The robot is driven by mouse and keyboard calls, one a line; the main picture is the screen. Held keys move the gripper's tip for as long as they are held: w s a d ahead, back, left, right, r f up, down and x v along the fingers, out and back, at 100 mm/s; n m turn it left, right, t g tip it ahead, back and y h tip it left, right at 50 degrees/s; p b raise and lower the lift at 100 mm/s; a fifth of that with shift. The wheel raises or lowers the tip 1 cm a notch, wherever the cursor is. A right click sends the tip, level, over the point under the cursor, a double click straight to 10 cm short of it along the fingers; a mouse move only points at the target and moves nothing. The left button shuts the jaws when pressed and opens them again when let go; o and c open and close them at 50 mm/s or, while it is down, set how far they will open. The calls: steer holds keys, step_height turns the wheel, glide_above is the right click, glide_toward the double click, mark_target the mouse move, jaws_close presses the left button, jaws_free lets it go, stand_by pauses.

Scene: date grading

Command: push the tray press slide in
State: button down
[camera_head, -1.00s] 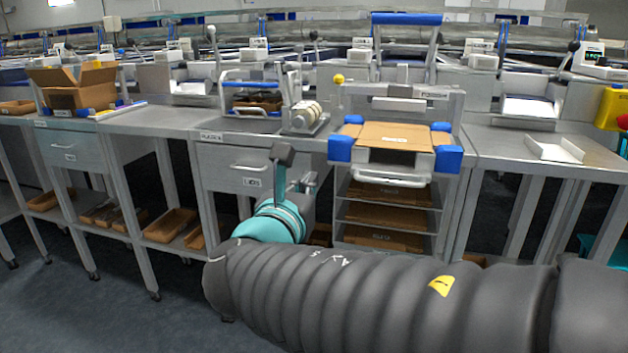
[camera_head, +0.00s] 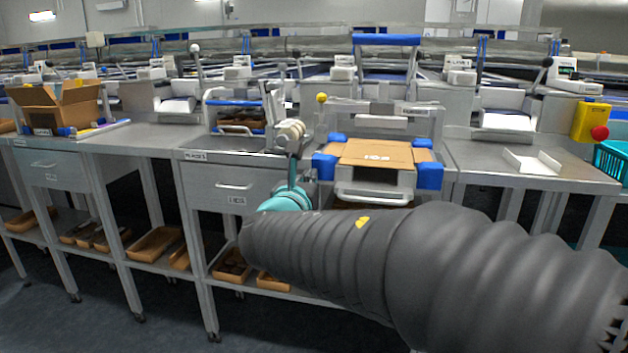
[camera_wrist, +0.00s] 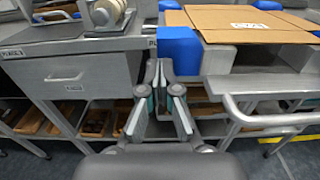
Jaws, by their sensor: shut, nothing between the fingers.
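The tray press slide (camera_head: 375,192) sticks out at the front of the press, with a pale bar handle. A flat brown carton (camera_head: 375,152) lies on top between blue corner blocks (camera_head: 430,176). In the wrist view the slide handle (camera_wrist: 270,117) is at the right, with the carton (camera_wrist: 250,24) above it. My gripper (camera_wrist: 162,72) is shut and empty, left of the handle and apart from it, in front of the gap between drawer and press. In the head view my arm hides the space below the slide.
A drawer cabinet (camera_head: 232,184) stands left of the press, with a tape dispenser (camera_head: 289,134) on its top. An open carton (camera_head: 58,105) is far left. A white tray (camera_head: 531,162) lies on the right table. A red button on a yellow box (camera_head: 592,122) is far right.

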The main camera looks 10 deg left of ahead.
steer(key=w, duration=1.3)
steer(key=shift+w+d+b, duration=0.2)
steer(key=shift+b, duration=0.2)
steer(key=shift+s, duration=0.1)
